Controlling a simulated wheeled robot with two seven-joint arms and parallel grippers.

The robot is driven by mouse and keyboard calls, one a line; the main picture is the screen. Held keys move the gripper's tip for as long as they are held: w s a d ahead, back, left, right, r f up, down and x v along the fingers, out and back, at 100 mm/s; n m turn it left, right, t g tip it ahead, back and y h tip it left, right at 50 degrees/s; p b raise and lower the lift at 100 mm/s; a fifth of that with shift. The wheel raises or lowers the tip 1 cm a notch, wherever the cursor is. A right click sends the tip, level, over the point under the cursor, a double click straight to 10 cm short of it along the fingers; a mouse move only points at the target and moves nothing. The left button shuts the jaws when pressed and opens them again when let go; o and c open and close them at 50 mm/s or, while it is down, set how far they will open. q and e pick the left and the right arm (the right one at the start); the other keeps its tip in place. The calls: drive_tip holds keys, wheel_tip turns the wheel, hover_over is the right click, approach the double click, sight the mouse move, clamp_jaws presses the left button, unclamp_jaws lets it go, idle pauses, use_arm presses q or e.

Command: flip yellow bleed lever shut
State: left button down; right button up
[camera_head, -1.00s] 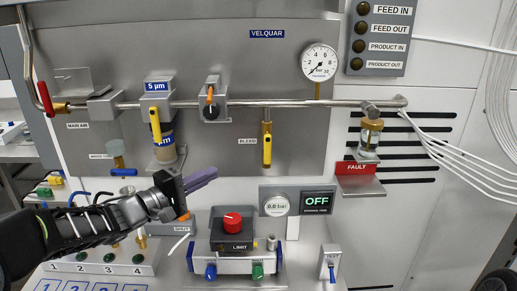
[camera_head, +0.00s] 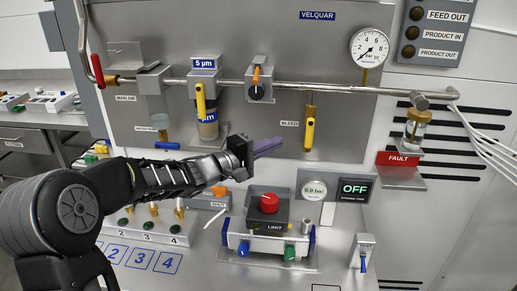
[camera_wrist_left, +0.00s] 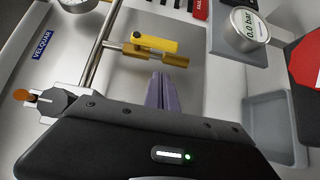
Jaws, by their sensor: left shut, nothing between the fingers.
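The yellow bleed lever (camera_head: 308,134) hangs down along its brass valve (camera_head: 311,104), below the horizontal pipe and right of the BLEED label (camera_head: 290,124). In the left wrist view the lever (camera_wrist_left: 155,43) lies along the brass body, just beyond the fingertips. My left gripper (camera_head: 279,145) is shut and empty, its purple fingers pointing at the lever from the left and slightly below. The fingers also show in the left wrist view (camera_wrist_left: 161,80), and a gap seems to separate them from the lever. My right gripper is not in view.
A red LIMIT button (camera_head: 269,203) on a dark box stands below the gripper. Another yellow lever (camera_head: 200,100) hangs under the 5 µm label to the left. A gauge (camera_head: 369,47) is at the upper right. The grey panel right of the lever is clear.

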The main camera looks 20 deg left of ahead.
sight(309, 133)
use_arm(q)
drive_tip(key=shift+w+d, duration=0.45)
drive_tip(key=shift+d, duration=0.4)
drive_tip(key=shift+w+d, duration=0.45)
drive_tip(key=shift+d, duration=0.35)
drive_tip(key=shift+w+d, duration=0.45)
drive_tip(key=shift+d, duration=0.4)
